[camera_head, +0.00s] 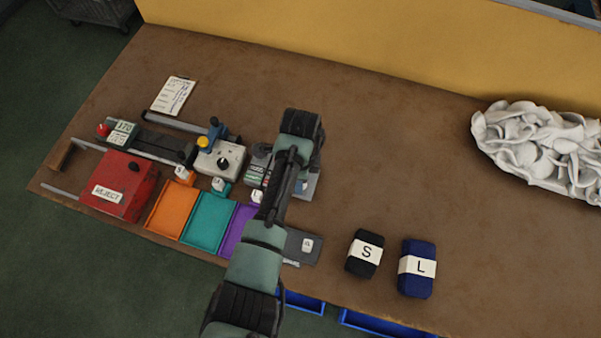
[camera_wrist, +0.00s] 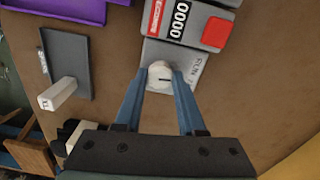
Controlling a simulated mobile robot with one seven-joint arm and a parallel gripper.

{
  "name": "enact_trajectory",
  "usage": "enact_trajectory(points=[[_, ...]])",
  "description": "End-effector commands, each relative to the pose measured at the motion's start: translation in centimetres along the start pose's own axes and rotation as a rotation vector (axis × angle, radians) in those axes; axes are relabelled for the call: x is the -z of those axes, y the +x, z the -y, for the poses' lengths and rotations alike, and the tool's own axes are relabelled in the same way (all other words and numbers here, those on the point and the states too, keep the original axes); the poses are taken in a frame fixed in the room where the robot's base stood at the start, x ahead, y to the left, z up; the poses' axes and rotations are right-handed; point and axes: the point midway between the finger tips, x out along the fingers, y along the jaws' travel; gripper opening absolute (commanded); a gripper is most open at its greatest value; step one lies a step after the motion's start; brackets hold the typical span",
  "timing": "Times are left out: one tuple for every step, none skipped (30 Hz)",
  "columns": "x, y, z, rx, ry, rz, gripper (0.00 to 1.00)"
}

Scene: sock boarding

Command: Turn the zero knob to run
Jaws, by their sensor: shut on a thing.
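The zero knob (camera_wrist: 159,68) is a small white round knob with a dark line, on a grey plate (camera_wrist: 150,50) in the wrist view. The line lies roughly crosswise in the picture, its right end toward the side with the printed word RUN. The rest of the print is partly covered by a finger. My gripper (camera_wrist: 159,76) has its two blue fingers shut on the knob, one on each side. In the head view my arm hides the knob, and only the right edge of its grey plate (camera_head: 306,188) shows.
A grey counter unit (camera_wrist: 181,20) reading 0000 with a red button (camera_wrist: 217,32) adjoins the plate. A dark grey tray (camera_wrist: 77,58) with a white tag block lies left. Orange (camera_head: 168,208), teal (camera_head: 206,222) and purple trays and a red reject box (camera_head: 120,172) stand left of my arm.

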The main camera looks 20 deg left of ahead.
Motion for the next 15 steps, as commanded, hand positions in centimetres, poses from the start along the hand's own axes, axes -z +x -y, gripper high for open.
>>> enact_trajectory(points=[[0.06,-0.31,0.0,-0.001,-0.043,0.0,0.0],[0.04,-0.31,0.0,-0.001,-0.071,0.001,0.0],[0.02,-0.32,0.02,0.0,-0.109,0.001,0.0],[0.06,-0.32,0.03,0.0,-0.137,0.001,0.0],[0.03,-0.31,0.04,0.0,-0.167,0.001,0.0],[0.02,-0.29,0.03,0.0,-0.204,0.001,0.0],[0.02,-0.29,0.04,0.0,-0.231,0.002,0.0],[0.02,-0.28,0.03,0.0,-0.258,0.002,0.0],[0.02,-0.27,0.03,0.0,-0.294,0.001,0.0],[0.05,-0.25,0.02,0.0,-0.319,0.001,0.0],[0.02,-0.24,0.01,-0.001,-0.346,0.001,0.0],[-0.01,-0.22,0.01,0.0,-0.378,0.002,0.0],[0.01,-0.21,0.02,0.0,-0.401,0.002,0.0],[0.0,-0.21,0.04,0.0,-0.424,0.002,0.0],[0.0,-0.21,0.05,0.001,-0.453,0.001,0.0]])
